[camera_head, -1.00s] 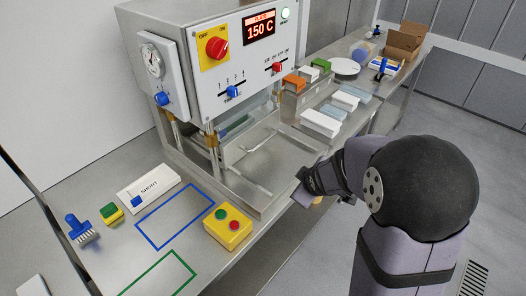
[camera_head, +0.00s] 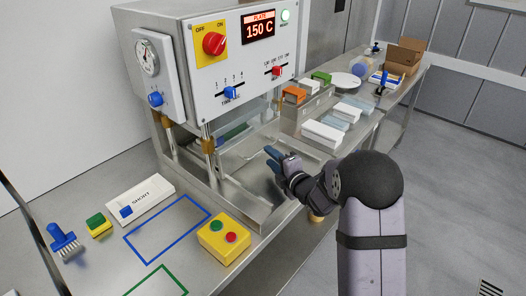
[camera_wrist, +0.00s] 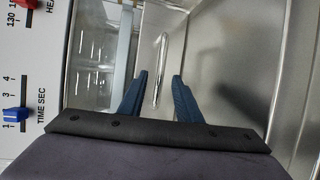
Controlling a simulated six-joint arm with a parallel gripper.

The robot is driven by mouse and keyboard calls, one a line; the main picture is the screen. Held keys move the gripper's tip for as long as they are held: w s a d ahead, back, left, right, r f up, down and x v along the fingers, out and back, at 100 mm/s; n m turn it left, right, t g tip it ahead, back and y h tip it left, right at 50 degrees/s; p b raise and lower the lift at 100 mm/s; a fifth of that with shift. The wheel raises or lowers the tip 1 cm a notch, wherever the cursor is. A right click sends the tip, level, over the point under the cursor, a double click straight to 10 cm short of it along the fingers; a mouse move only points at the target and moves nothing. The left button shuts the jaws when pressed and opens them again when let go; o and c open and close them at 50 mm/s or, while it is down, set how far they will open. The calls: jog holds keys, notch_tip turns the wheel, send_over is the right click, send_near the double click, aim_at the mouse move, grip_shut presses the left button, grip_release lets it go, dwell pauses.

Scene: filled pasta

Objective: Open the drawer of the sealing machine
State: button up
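The sealing machine (camera_head: 205,100) stands at the upper left in the head view, with its control panel reading 150 C. Its drawer area is low under the panel, partly behind my gripper. My gripper (camera_head: 271,158) is in front of this lower opening, with its blue fingers pointing at it. In the wrist view my gripper (camera_wrist: 158,88) is open, its two blue fingers apart. A shiny metal handle bar (camera_wrist: 161,60) lies between the fingers in the picture, with a gap on each side. I cannot tell how deep the bar sits between them. Nothing is gripped.
A yellow button box (camera_head: 224,236) stands on the table at the front. The floor at right is free.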

jog(key=shift+p+x, duration=1.05)
jog(key=shift+x, duration=2.2)
jog(key=shift+f, duration=0.1)
grip_shut()
